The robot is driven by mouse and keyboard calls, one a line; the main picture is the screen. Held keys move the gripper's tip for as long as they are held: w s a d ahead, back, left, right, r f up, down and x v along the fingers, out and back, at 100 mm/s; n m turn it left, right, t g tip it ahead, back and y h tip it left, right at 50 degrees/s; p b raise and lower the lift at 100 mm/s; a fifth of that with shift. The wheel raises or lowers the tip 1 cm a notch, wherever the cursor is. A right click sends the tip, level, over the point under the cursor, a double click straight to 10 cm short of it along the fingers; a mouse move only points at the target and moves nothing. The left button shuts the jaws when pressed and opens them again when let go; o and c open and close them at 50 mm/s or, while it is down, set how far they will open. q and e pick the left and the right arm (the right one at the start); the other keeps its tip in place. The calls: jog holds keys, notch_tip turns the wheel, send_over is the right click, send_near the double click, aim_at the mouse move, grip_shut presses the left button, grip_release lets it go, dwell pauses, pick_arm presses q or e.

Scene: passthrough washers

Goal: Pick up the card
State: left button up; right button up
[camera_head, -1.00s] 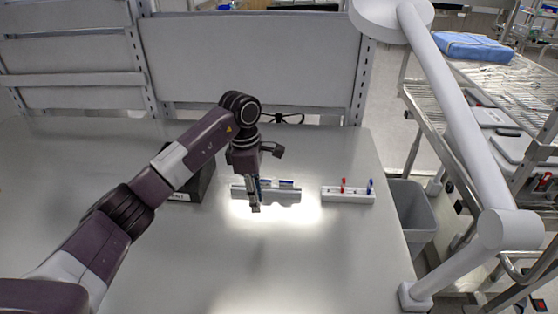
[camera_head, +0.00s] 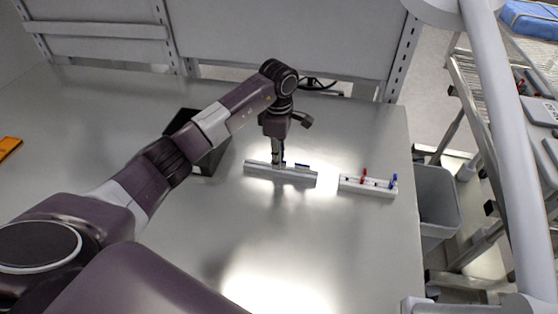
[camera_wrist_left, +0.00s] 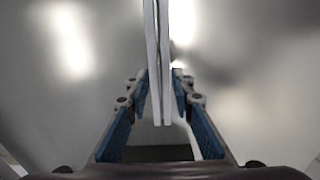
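A long, low whitish holder (camera_head: 258,170) lies on the grey table in the head view, with small blue items on it. My left gripper (camera_head: 277,165) points down at this holder, toward its middle. In the left wrist view my left gripper (camera_wrist_left: 160,82) is open, its blue-padded fingers on either side of a thin pale double strip (camera_wrist_left: 152,40). The strip runs from the top edge down between the fingers; I cannot tell whether they touch it. I cannot make out a separate card for certain. My right gripper is not in view.
A white rack (camera_head: 368,187) with red and blue upright pieces stands to the right of the holder. A black box (camera_head: 212,160) stands behind my left forearm. An orange object (camera_head: 8,147) lies at the left edge. A grey bin (camera_head: 437,195) stands beyond the table's right edge.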

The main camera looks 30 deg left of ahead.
pick_arm(q)
jog(key=shift+f, duration=0.85)
jog(key=shift+c, duration=0.4)
grip_shut()
jog(key=shift+r, duration=0.15)
